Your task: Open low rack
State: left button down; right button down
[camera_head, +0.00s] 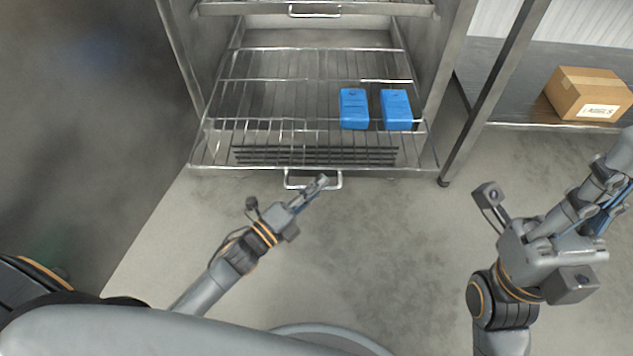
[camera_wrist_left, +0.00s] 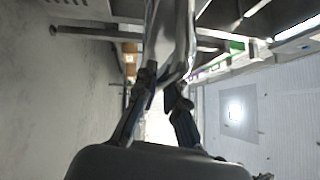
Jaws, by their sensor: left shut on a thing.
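The low rack (camera_head: 270,166) is a wire shelf in the steel cabinet. Its front edge appears to stick out past the cabinet's left wall. A bar handle (camera_head: 290,184) sits at the middle of its front edge. My left gripper (camera_head: 318,184) is shut on this handle. In the left wrist view the fingers (camera_wrist_left: 163,88) close around shiny metal, and the exact contact is partly hidden. Two blue boxes, one left (camera_head: 354,108) and one right (camera_head: 396,110), stand on the rack's right half. My right gripper (camera_head: 603,205) is at the right, away from the rack, its fingers unclear.
An upper rack (camera_head: 380,8) with its own handle (camera_head: 315,13) is above. A side table (camera_head: 510,85) with a cardboard box (camera_head: 588,94) is at the right, and its leg (camera_head: 485,110) stands close beside the cabinet. The floor (camera_head: 390,250) in front is clear.

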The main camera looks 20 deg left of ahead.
pick_arm(q)
jog(key=c, duration=1.4)
grip_release()
jog(key=shift+a, duration=0.1)
jog(key=v, duration=1.2)
